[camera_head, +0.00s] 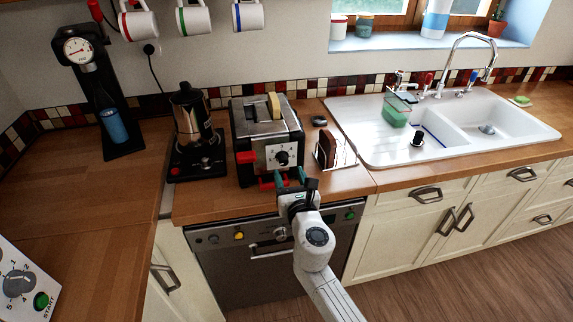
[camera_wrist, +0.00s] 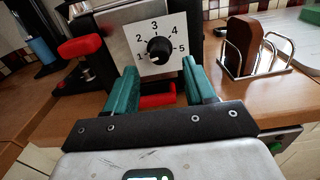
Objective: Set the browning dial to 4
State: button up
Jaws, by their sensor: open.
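The toaster (camera_head: 265,132) stands on the counter, black and silver with bread in its top slot. Its browning dial (camera_head: 282,158) is a black knob on a white front plate. In the wrist view, the dial (camera_wrist: 158,50) is ringed by the numbers 1 to 5, and its pale mark seems to point at the low end, near 1. My gripper (camera_head: 290,177) is in front of the toaster, slightly below the dial. Its green fingers (camera_wrist: 159,76) are spread apart and empty, apart from the knob.
A red lever (camera_wrist: 80,47) sticks out at the toaster's left, and a red bar (camera_wrist: 158,100) lies low at its front. A wire rack (camera_head: 335,152) with brown bread stands close on the right. A moka pot (camera_head: 190,112) on a hot plate stands on the left.

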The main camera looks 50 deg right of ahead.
aim_at(284, 163)
jog(key=shift+x, duration=2.6)
jog(key=shift+c, duration=0.4)
grip_shut()
